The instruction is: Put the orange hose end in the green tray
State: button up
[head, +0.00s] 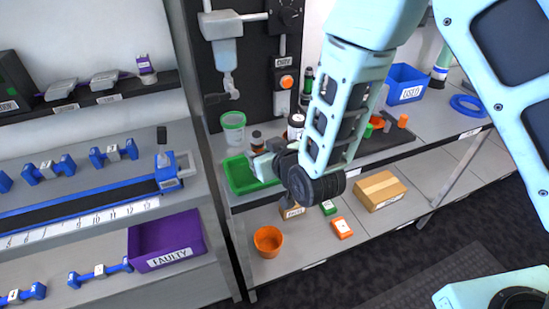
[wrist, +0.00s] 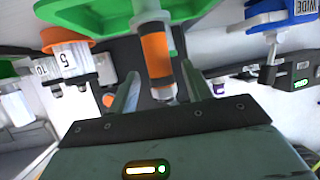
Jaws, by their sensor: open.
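The green tray (head: 238,176) sits on the upper bench, left of my gripper (head: 262,163). It also shows at the top of the wrist view (wrist: 100,12). A pale cylinder with a wide orange band, which looks like the orange hose end (wrist: 155,55), lies between the spread fingers of my gripper (wrist: 160,88) in the wrist view. It overlaps the tray's edge there. I cannot tell whether it touches the tray or the fingers. In the head view my gripper and wrist hide it and the tray's right part.
A white tub with a green band (head: 233,128) stands behind the tray. A dispenser (head: 225,52) hangs above. An orange-capped container marked 5 (wrist: 68,58) is left in the wrist view. The lower shelf holds an orange pot (head: 268,241) and a cardboard box (head: 379,191).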

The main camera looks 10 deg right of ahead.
jog(key=s+d+r+n+g+h, duration=0.1)
jog(key=s+d+r+g, duration=0.2)
jog(key=s, duration=0.6)
jog(key=s+d+r+g+h, duration=0.2)
jog(key=s+d+g, duration=0.3)
jog(key=s, duration=0.4)
jog(key=s+d+r+n+g+h, duration=0.1)
jog(key=s+d+r+g, duration=0.3)
jog(key=s, duration=0.5)
jog(key=shift+s+r+n+h+b, duration=0.2)
jog(key=shift+r+n+h+b, duration=0.1)
jog(key=shift+h+b, duration=0.25)
jog(key=shift+a, duration=0.1)
